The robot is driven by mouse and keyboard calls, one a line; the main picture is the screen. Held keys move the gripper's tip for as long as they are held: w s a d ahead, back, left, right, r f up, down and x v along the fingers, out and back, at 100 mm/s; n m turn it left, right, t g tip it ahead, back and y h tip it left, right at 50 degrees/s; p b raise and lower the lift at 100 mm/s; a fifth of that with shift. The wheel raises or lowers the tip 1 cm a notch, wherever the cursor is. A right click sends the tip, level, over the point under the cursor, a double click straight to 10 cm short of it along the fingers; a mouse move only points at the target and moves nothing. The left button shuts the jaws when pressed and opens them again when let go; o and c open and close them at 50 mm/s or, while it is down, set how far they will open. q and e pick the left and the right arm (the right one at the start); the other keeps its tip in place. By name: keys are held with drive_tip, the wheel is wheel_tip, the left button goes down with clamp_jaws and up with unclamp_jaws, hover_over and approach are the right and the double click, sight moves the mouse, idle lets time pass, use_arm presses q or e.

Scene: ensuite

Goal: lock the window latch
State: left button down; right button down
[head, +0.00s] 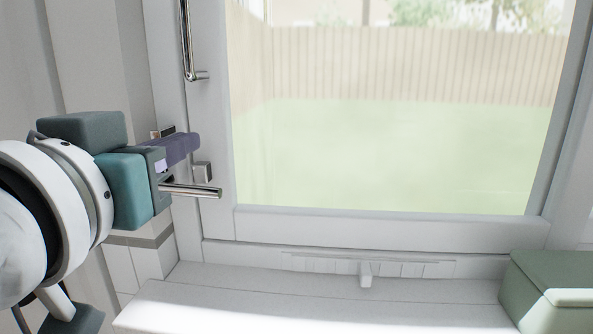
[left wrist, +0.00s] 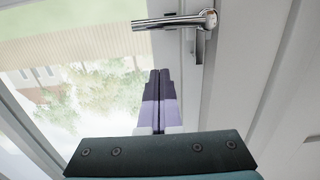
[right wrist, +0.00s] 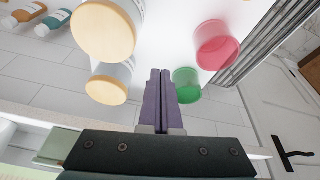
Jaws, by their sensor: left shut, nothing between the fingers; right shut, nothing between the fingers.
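The chrome window latch lever (head: 192,190) lies roughly horizontal at the window's left frame, its free end pointing right. A small grey block (head: 203,171) sits on the frame just above it. My left gripper (head: 197,141) is shut and empty, its purple fingers just above the lever and block in the head view. In the left wrist view a chrome lever (left wrist: 172,21) shows beyond the shut fingertips (left wrist: 160,72), apart from them in the picture; I cannot tell whether anything touches. My right gripper (right wrist: 160,72) is shut and empty in the right wrist view, outside the head view.
Another chrome handle (head: 188,45) hangs vertically higher on the frame. The window sill (head: 290,305) is mostly clear, with a green box (head: 555,275) at right. Around my right gripper show cream-lidded jars (right wrist: 103,32), a pink cup (right wrist: 216,46) and a green cup (right wrist: 187,84).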

use_arm(q)
drive_tip(key=shift+w+f, duration=0.15)
drive_tip(key=shift+f, duration=1.8)
use_arm(e)
drive_tip(key=shift+f, duration=0.4)
use_arm(q)
drive_tip(key=shift+w+b, duration=0.1)
drive_tip(key=shift+b, duration=0.2)
use_arm(e)
drive_tip(key=shift+s, duration=0.15)
